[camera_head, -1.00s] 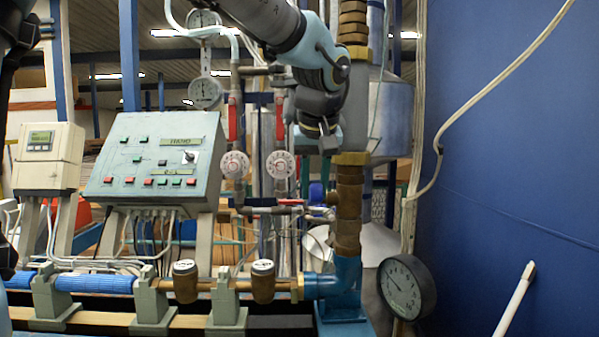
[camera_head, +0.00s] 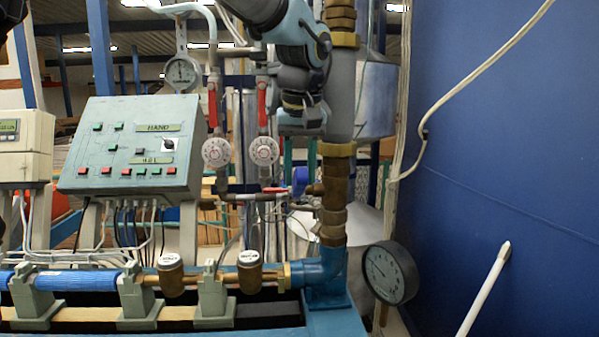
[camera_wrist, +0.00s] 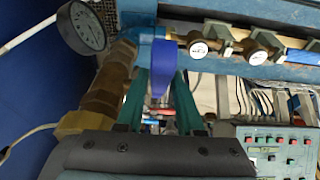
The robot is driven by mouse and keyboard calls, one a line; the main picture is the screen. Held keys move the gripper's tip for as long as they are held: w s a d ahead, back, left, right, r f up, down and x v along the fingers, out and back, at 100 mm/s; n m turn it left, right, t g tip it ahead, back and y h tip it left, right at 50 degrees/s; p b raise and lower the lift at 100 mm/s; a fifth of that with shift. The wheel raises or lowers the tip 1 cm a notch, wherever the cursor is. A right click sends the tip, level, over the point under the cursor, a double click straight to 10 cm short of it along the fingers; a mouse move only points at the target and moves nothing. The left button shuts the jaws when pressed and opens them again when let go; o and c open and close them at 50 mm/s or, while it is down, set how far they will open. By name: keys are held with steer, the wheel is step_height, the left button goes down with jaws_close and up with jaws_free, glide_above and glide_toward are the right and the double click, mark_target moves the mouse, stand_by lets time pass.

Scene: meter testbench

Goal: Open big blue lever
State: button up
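The big blue lever (camera_head: 300,181) is beside the brown vertical pipe (camera_head: 334,185), in the middle of the head view. In the wrist view the blue lever (camera_wrist: 161,78) stands upright between my two green fingers. My gripper (camera_head: 300,160) points down from above, its fingertips just over the lever in the head view. The gripper also shows in the wrist view (camera_wrist: 160,85), open, with a visible gap on each side of the lever. I cannot tell how deep the lever sits between the fingers.
Two red-handled valves with white dials (camera_head: 216,152) are left of my gripper. A control panel (camera_head: 130,150) stands further left. A black round gauge (camera_head: 390,273) is at lower right. Pipes with brass meters (camera_head: 170,275) run along the front. A blue wall (camera_head: 500,150) fills the right.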

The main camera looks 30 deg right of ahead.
steer(key=shift+o, duration=1.4)
steer(key=b+v, duration=0.2)
steer(key=v, duration=0.8)
steer(key=shift+r, duration=0.4)
steer(key=shift+c, duration=0.3)
